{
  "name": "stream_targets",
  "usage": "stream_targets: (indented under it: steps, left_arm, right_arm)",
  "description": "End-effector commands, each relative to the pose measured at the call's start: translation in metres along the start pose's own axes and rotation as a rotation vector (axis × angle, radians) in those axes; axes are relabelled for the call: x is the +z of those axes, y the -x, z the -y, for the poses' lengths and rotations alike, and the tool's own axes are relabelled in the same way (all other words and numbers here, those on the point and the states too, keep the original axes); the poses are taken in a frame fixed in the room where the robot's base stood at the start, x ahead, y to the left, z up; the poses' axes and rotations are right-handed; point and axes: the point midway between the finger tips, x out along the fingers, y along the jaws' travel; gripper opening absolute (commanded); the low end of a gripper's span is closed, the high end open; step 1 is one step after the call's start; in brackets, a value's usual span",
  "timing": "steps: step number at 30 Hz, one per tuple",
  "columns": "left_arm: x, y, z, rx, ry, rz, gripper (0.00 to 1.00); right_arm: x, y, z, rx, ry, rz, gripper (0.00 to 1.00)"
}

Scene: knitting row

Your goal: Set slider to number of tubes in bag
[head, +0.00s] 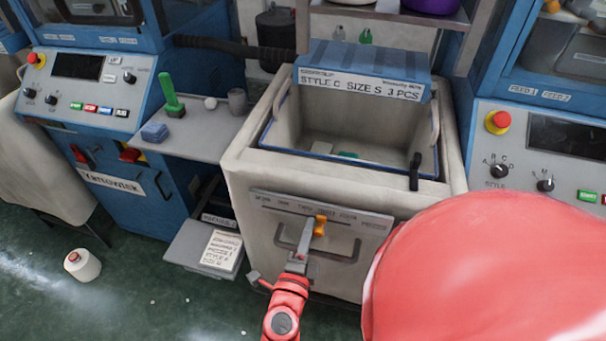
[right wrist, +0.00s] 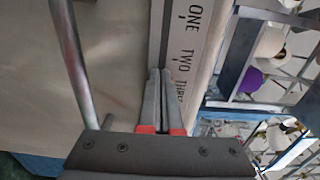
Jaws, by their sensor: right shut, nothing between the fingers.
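The cream bag bin (head: 245,165) stands open at centre, with teal and green pieces (head: 348,155) low inside; how many tubes it holds I cannot tell. A grey plate (head: 275,204) on its front carries number words. An orange slider knob (head: 320,224) sits on the plate, roughly below THREE. My right gripper (head: 307,226) is shut and empty, its tips just left of the knob; whether they touch I cannot tell. In the right wrist view the shut fingers (right wrist: 163,82) are beside the plate's words (right wrist: 190,50); the knob is hidden there. My left gripper is out of view.
A label (head: 362,83) on the bin's back reads STYLE C SIZE S 3 PCS. A handle bar (head: 340,258) lies below the slider. A side shelf (head: 205,140) holds small items, and a card (head: 222,250) sits below it.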

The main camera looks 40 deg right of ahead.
Motion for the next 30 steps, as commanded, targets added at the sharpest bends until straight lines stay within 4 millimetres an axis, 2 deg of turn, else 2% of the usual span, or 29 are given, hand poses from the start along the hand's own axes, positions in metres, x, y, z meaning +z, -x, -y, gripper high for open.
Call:
stream_targets:
  steps: [5, 17, 30]
  left_arm:
    - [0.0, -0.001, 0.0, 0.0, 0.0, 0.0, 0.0]
    - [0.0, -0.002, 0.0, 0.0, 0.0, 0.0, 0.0]
    - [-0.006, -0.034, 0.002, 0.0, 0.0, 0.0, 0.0]
  right_arm:
    - [-0.003, 0.0, 0.0, 0.0, 0.0, 0.0, 0.0]
    - [0.009, 0.001, 0.001, 0.0, -0.001, 0.0, 0.0]
    - [0.01, 0.047, 0.004, 0.002, 0.001, 0.003, 0.0]
